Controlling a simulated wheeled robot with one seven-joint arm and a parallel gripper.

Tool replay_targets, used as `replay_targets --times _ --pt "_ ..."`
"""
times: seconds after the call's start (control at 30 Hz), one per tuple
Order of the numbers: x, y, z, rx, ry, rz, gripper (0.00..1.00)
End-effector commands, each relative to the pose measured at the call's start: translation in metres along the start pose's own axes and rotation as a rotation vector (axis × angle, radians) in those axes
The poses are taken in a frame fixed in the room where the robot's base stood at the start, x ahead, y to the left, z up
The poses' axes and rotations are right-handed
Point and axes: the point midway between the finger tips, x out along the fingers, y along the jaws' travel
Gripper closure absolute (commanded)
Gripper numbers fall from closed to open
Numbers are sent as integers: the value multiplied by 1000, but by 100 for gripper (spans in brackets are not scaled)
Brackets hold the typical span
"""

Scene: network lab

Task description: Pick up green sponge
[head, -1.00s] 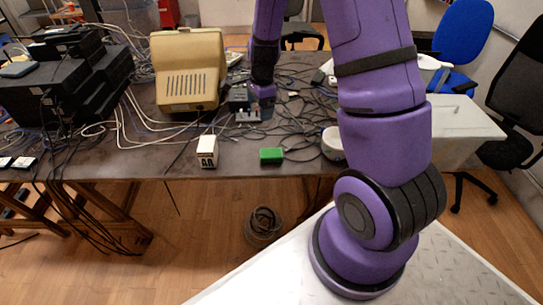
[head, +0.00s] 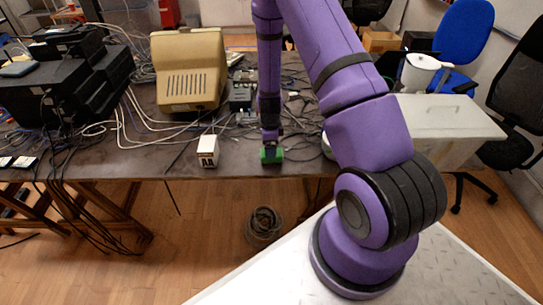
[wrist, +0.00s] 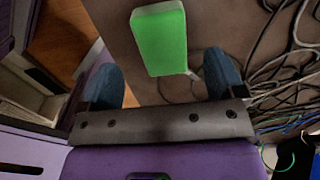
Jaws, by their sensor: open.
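The green sponge (head: 272,156) lies near the front edge of the cluttered table in the head view, partly covered by my gripper (head: 270,146). In the wrist view the green sponge (wrist: 160,40) is a bright green block at the top middle, on the brown tabletop. My gripper (wrist: 160,85) shows its two blue-grey fingers spread wide, with nothing between them. The sponge lies beyond the fingertips, roughly in line with the gap.
A white box (head: 207,151) stands left of the sponge near the table's front edge. Tangled cables (wrist: 285,60) lie close beside the sponge. A beige monitor (head: 188,70) and black equipment (head: 60,80) stand farther back. The tabletop (head: 235,163) just left of the sponge is clear.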

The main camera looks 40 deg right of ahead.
Motion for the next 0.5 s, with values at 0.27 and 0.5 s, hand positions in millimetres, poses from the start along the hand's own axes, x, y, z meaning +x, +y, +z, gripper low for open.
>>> replay_targets --times 0.27,0.5 --pt "30 -2 -6 -1 0 2 12" --pt "51 -3 -6 -2 0 -1 12"
